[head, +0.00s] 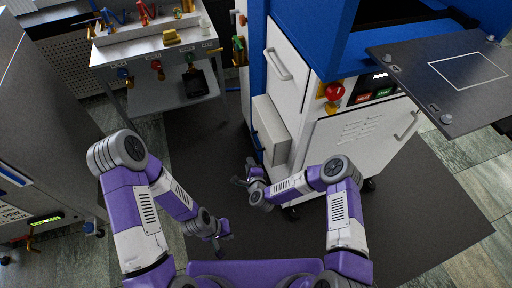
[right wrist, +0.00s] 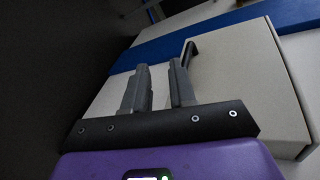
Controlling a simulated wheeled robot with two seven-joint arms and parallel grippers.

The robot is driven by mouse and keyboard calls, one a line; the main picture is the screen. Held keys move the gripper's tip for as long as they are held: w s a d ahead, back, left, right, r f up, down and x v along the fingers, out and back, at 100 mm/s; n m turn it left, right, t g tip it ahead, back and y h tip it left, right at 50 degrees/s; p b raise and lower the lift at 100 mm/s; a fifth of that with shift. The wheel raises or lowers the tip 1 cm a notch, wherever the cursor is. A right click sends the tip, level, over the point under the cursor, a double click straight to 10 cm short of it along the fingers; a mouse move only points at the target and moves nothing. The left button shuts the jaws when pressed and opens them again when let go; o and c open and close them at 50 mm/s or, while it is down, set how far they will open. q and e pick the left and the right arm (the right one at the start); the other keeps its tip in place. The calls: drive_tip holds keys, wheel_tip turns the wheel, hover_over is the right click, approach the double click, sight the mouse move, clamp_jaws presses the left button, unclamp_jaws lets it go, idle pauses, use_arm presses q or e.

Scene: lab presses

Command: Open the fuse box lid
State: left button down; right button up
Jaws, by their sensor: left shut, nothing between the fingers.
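The fuse box (head: 271,130) is a pale box on the side of the blue and white press, and its lid looks closed. My left gripper (head: 218,250) hangs low over the floor, shut and empty, away from the box.
The press (head: 350,135) has a red button (head: 334,91) and a dark plate (head: 450,80) jutting out at right. A workbench (head: 150,45) with tools stands at the back left. A grey cabinet (head: 45,120) is at far left. Dark floor mat lies open between them.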

drive_tip(key=w+m+h+b, duration=0.1)
drive_tip(key=w+m, duration=0.1)
drive_tip(key=w, duration=0.1)
drive_tip(key=w+d+m+t+h+b, duration=0.1)
drive_tip(key=w+m, duration=0.1)
drive_tip(key=w, duration=0.2)
drive_tip(key=w+d+f+m+t+h+b, duration=0.1)
drive_tip(key=w+m, duration=0.1)
drive_tip(key=w, duration=0.1)
drive_tip(key=shift+w+d+f+h, duration=0.1)
drive_tip(key=shift+w+d+h, duration=0.05)
drive_tip(key=shift+w+h, duration=0.2)
clamp_jaws()
